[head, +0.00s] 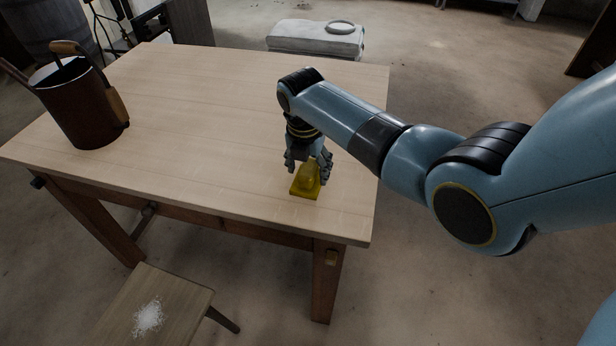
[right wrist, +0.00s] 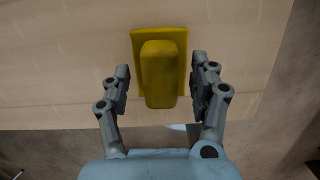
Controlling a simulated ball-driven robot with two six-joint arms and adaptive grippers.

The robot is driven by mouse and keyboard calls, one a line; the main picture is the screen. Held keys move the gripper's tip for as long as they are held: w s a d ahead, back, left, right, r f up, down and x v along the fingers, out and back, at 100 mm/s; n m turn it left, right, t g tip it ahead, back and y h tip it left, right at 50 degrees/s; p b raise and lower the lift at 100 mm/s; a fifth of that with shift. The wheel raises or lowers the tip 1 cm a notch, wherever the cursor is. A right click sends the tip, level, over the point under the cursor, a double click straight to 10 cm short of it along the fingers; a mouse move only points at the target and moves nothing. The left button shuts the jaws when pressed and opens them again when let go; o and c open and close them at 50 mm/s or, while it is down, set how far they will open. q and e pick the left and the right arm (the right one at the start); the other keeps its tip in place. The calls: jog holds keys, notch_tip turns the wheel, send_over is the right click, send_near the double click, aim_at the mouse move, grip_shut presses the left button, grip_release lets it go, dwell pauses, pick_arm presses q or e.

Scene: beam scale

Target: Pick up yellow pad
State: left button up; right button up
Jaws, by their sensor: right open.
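The yellow pad (head: 305,188) lies on the wooden table near its front right edge. It has a flat square base with a raised block on top, which shows from above in the right wrist view (right wrist: 160,75). My right gripper (head: 309,168) is over the pad, pointing down. In the right wrist view its two open fingers (right wrist: 160,85) stand on either side of the raised block, with a gap on each side. My left gripper is not in view.
The wooden table (head: 200,120) is mostly bare. A dark brown bucket-like container (head: 82,110) with handles stands at its left end. A stool (head: 165,310) with white grains on it stands in front, and a grey padded box (head: 315,40) is behind the table.

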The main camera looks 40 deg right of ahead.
aim_at(309, 168)
jog(key=c, duration=1.3)
jog(key=shift+o, duration=0.2)
jog(key=shift+r, duration=0.15)
notch_tip(309, 168, up, 10)
jog(key=shift+f+p, duration=0.1)
jog(key=shift+p, duration=0.4)
jog(key=o, duration=0.6)
jog(key=c, duration=0.4)
jog(key=shift+s+f, duration=0.1)
jog(key=shift+c, duration=0.2)
